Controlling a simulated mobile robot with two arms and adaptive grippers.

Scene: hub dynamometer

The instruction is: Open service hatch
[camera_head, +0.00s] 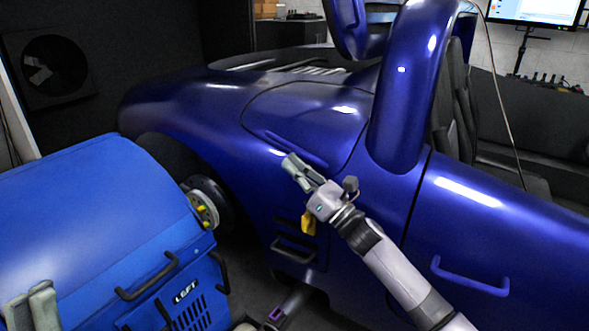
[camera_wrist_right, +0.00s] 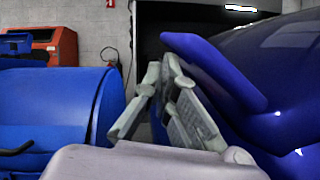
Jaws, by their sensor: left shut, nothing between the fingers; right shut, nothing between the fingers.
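The service hatch seems to be the outlined blue panel (camera_head: 300,108) on the side of the blue car, lying flush with the bodywork. A raised blue bar (camera_head: 298,151) runs along its lower part; it also shows large in the right wrist view (camera_wrist_right: 213,70). My right gripper (camera_head: 289,164) is shut and empty, its fingertips close below the bar. In the right wrist view its fingers (camera_wrist_right: 167,70) stand just left of the bar; whether they touch it I cannot tell. My left gripper (camera_head: 38,292) is shut and empty at the lower left, in front of the blue dynamometer.
The car door (camera_head: 480,225) has a blue handle (camera_head: 470,278). A black fan (camera_head: 50,70) stands behind.

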